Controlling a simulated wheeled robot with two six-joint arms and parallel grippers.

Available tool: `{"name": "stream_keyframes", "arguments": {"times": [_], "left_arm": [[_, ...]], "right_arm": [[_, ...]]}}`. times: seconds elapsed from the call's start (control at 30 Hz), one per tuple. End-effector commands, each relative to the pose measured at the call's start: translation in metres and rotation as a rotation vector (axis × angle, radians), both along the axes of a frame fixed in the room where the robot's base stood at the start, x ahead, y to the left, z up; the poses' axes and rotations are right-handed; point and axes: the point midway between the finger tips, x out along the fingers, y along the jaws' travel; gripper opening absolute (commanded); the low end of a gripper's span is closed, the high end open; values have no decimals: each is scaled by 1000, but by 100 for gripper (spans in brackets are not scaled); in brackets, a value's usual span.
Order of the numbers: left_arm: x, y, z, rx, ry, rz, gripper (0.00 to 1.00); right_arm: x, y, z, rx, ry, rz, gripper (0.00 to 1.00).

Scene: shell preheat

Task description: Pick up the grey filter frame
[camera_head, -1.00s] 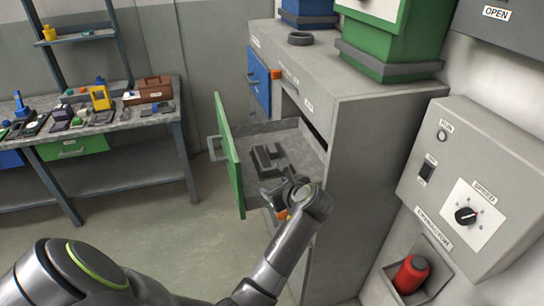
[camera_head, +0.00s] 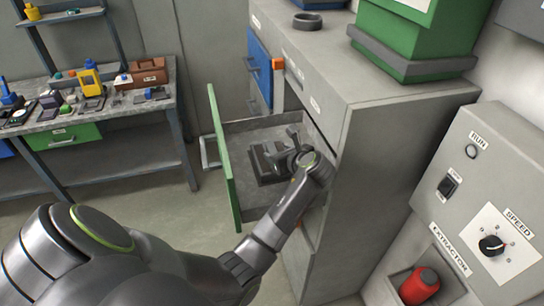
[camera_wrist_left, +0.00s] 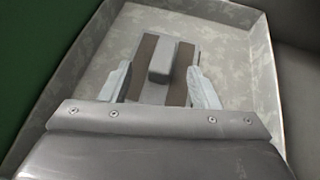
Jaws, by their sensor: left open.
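The grey filter frame (camera_wrist_left: 146,90) lies in the open drawer with the green front. In the left wrist view it shows two dark brown strips and a raised grey block between them. In the head view it is a dark, partly covered shape (camera_head: 262,172). My left gripper (camera_head: 284,152) is over the drawer, at the frame. In the left wrist view its two pale fingers (camera_wrist_left: 160,67) are spread apart, one on each side of the frame. I cannot tell whether they touch it. My right gripper is in neither view.
The drawer (camera_head: 252,138) has a pale mottled floor and raised walls; its green front (camera_head: 222,160) stands left of my arm. The grey cabinet (camera_head: 375,170) rises on the right. A dark ring (camera_head: 307,21) and a green hopper (camera_head: 415,38) sit on top.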

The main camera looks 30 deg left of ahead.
Motion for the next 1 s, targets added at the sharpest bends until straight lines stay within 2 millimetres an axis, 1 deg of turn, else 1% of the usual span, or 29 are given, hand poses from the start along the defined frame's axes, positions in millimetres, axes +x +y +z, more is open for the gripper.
{"name": "stream_keyframes", "arguments": {"times": [0.03, 0.1, 0.17, 0.27, 0.37, 0.5, 0.63, 0.67, 0.8, 1.0], "left_arm": [[3, 5, 0, 3, 2, 0, 56], [8, 12, -4, 3, 4, 1, 56], [11, 18, -8, 3, 2, 0, 56], [16, 26, -16, 2, 1, 0, 56], [19, 32, -20, 2, 1, 0, 56], [20, 33, -22, 0, -1, 0, 56], [20, 33, -22, -1, -1, 0, 56], [20, 33, -22, -1, -1, 0, 53], [20, 33, -21, -1, -1, 0, 35], [20, 33, -22, 0, -1, 0, 9]], "right_arm": [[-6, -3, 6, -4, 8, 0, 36], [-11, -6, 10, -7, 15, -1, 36], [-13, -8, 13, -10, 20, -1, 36], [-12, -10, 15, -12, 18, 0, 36], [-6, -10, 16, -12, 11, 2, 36], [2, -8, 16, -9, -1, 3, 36], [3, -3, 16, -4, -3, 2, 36], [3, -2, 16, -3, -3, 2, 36], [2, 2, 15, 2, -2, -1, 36], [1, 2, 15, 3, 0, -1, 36]]}}
